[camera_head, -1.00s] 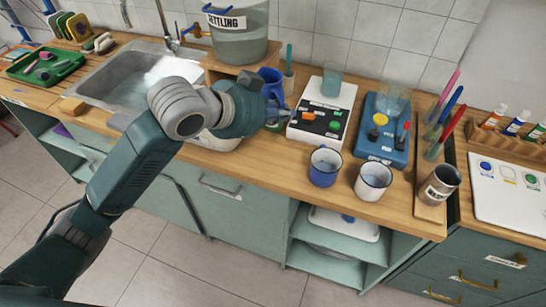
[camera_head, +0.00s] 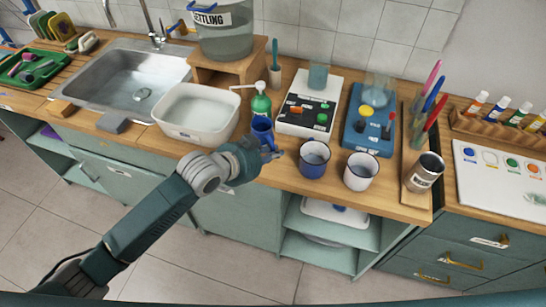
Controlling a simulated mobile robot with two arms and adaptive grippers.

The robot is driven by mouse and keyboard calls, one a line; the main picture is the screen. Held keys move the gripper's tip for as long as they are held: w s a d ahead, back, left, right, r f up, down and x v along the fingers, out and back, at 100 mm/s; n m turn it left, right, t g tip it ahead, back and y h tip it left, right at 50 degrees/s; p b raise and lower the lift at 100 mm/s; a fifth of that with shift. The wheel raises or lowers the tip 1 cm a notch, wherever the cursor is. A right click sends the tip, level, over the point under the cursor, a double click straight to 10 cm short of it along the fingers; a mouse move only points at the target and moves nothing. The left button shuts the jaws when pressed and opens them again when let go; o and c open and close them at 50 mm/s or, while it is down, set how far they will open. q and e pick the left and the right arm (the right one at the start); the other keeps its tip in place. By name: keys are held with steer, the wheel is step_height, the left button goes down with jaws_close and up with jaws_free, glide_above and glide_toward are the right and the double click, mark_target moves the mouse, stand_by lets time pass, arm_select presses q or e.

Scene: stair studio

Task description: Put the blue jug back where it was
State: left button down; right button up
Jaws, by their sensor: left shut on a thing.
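The blue jug (camera_head: 262,130) is near the counter's front edge, just in front of a green pump bottle (camera_head: 261,103) and left of a blue mug. My left gripper (camera_head: 271,152) is shut on the jug from the front. The gripper and wrist hide the jug's lower part, so I cannot tell whether its base touches the counter. My right gripper is not in view.
A white basin (camera_head: 198,114) stands left of the jug. A blue mug (camera_head: 314,159) and a white mug (camera_head: 361,172) stand close on the right. A white device (camera_head: 302,117) is behind them. A wooden stand (camera_head: 233,73) bears the settling tank (camera_head: 226,35).

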arm_select(q)
step_height(320, 180, down, 2)
steer(key=shift+f, duration=0.35)
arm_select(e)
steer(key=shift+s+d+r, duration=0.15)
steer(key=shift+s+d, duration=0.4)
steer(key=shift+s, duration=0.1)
arm_select(q)
steer(key=shift+f, duration=0.2)
steer(key=c, duration=1.8)
jaws_free()
steer(key=shift+c, duration=0.2)
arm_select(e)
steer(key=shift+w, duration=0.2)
